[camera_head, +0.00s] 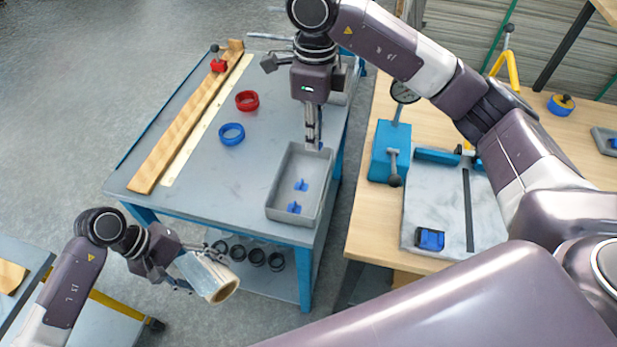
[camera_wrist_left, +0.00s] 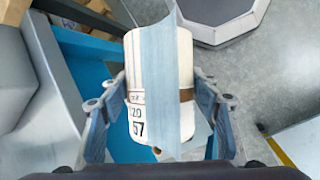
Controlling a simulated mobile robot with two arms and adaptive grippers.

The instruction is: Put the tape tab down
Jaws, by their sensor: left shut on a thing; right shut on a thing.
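My right gripper (camera_head: 313,143) points down over the far end of a grey tray (camera_head: 271,201) on the grey table. Its fingers are closed together on something small, likely a tape tab, which I cannot make out. Two blue tape tabs (camera_head: 301,185) (camera_head: 294,207) lie apart on the tray's floor. My left gripper (camera_head: 190,276) is shut on a roll (camera_head: 222,288) with a brown core and pale film, held off the near-left edge of the table. In the left wrist view, the roll (camera_wrist_left: 182,60) sits between both fingers with a blue-grey strip across it and printed digits.
A red ring (camera_head: 247,101) and a blue ring (camera_head: 232,134) lie on the table beside a long wooden bar (camera_head: 185,127). Black rings (camera_head: 256,257) lie on the lower shelf. A wooden bench at right holds a blue device (camera_head: 390,150) and a marble slab (camera_head: 440,205).

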